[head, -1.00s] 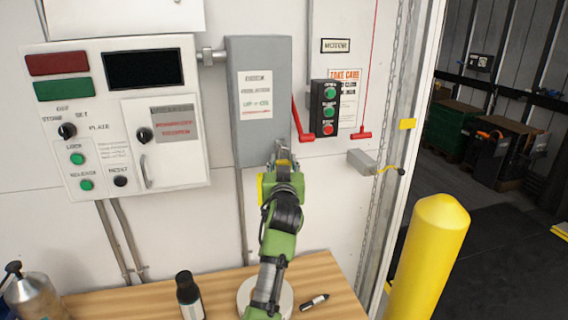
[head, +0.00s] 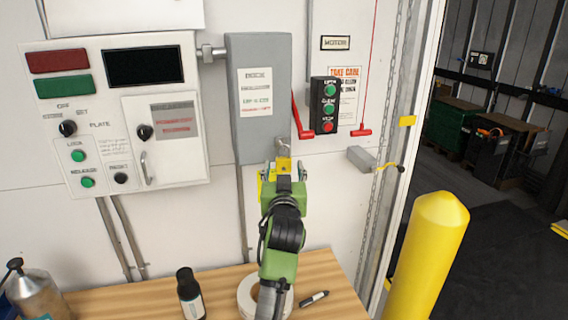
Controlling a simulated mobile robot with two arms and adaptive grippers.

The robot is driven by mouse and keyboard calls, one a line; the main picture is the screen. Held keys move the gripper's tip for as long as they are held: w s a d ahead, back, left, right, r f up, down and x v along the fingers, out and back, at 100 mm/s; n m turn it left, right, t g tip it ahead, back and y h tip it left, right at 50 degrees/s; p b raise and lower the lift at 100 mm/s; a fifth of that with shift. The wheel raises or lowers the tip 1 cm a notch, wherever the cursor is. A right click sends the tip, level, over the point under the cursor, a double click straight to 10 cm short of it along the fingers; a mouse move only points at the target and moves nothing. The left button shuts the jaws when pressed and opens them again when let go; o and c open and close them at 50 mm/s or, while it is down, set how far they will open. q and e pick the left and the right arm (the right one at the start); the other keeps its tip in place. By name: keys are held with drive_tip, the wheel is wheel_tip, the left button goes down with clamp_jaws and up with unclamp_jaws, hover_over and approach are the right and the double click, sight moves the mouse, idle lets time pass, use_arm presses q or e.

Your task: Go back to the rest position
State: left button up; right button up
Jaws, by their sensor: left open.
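My left gripper (head: 284,169) is open, at the end of a green and black arm that rises from the bottom of the picture. It is just below the lower edge of a grey wall box (head: 262,140). A small metal fitting (head: 283,147) shows at that edge, right above the fingers. Nothing shows between the fingers, though the gripper's own body hides part of the space. My right gripper is not in view.
A control panel (head: 120,150) is on the wall at left. A push-button station (head: 324,105) and red levers are at right. A wooden bench (head: 225,290) below holds a dark bottle (head: 189,294), a tape roll (head: 247,290) and a marker (head: 314,299). A yellow bollard (head: 428,255) stands right.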

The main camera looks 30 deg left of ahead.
use_arm(q)
drive_tip(key=s+d+f+m+g+h, duration=0.25)
drive_tip(key=s+d+f, duration=0.35)
drive_tip(key=f, duration=0.5)
drive_tip(key=s+d+f+m+g+h, duration=0.2)
drive_tip(key=s+d+f+h, duration=0.15)
drive_tip(key=s+f, duration=0.65)
drive_tip(key=s+d+f+m+g+h, duration=0.25)
drive_tip(key=s+d+f, duration=0.35)
drive_tip(key=s, duration=0.5)
drive_tip(key=s+d+f+m+g+h, duration=0.2)
drive_tip(key=s+d+f+g, duration=0.4)
drive_tip(key=s, duration=0.5)
wheel_tip(320, 180, down, 32)
drive_tip(key=s+b, duration=0.2)
drive_tip(key=b, duration=0.3)
drive_tip(key=s+a+f+g+b, duration=0.1)
drive_tip(key=s+a+f+b, duration=0.2)
drive_tip(key=s+f, duration=1.4)
wheel_tip(320, 180, down, 3)
drive_tip(key=shift+a+f+b, duration=0.15)
drive_tip(key=shift+a+b, duration=0.05)
drive_tip(key=shift+b, duration=0.3)
drive_tip(key=shift+y, duration=0.25)
